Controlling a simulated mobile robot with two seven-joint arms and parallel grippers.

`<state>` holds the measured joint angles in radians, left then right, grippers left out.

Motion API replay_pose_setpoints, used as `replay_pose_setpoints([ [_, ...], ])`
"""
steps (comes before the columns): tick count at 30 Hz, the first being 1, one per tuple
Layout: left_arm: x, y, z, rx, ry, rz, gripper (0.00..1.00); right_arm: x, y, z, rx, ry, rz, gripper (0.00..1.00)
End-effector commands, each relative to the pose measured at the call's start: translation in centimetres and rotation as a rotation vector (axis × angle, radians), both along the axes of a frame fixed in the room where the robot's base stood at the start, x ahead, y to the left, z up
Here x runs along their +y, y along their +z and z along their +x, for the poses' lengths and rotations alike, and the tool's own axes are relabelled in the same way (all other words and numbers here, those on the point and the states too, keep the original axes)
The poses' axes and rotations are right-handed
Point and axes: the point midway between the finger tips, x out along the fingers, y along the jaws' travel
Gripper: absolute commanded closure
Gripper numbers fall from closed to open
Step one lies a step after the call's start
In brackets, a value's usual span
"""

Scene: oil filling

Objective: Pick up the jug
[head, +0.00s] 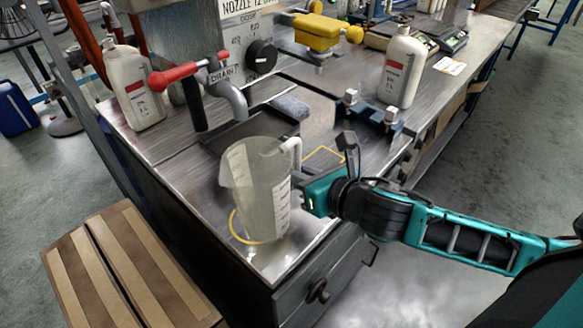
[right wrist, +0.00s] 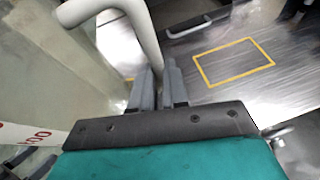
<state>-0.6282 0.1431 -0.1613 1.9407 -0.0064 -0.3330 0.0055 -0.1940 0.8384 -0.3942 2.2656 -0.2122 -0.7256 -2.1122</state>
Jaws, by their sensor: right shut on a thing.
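The jug (head: 258,190) is clear plastic with a white handle and printed measuring marks. It stands upright at the front left corner of the metal bench, over a yellow ring marking; I cannot tell if its base touches the bench. My right gripper (head: 303,182) reaches it from the right and is shut on the handle. In the right wrist view the fingers (right wrist: 158,90) close around the lower part of the white handle (right wrist: 140,30), with the jug wall (right wrist: 50,70) on the left. My left gripper is not in view.
A tap with a red lever (head: 190,72) hangs over a dark drip tray (head: 245,135) behind the jug. White bottles stand at the left (head: 133,88) and right (head: 402,70). A yellow square marking (right wrist: 233,62) lies on clear bench.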

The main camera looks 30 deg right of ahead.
Motion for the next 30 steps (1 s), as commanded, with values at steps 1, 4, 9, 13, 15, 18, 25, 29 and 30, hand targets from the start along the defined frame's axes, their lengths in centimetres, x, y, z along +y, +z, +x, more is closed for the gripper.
replay_pose_setpoints([
  [1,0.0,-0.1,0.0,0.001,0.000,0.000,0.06,-0.2,-0.2,-0.9,0.003,0.001,-0.001,1.00],
  [4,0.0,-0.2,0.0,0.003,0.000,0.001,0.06,-0.3,-0.1,-2.5,0.004,0.004,-0.001,1.00],
  [9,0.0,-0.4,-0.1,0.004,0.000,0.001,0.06,-0.8,-0.1,-4.8,0.003,0.002,-0.001,1.00],
  [13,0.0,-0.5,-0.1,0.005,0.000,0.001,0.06,-1.1,-0.2,-6.5,0.003,0.000,0.000,1.00],
  [15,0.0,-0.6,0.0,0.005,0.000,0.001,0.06,-1.2,-0.1,-7.3,0.003,0.001,0.001,1.00],
  [18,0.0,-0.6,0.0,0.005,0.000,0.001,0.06,-1.4,-0.1,-8.5,0.004,0.002,0.000,1.00],
  [25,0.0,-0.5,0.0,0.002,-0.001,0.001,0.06,-1.8,-0.1,-10.9,0.003,-0.001,0.001,1.00],
  [29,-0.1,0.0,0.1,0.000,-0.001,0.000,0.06,-2.0,0.1,-12.0,0.001,-0.003,0.004,1.00],
  [30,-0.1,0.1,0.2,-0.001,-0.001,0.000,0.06,-2.1,0.1,-12.4,0.001,-0.004,0.006,1.00],
])
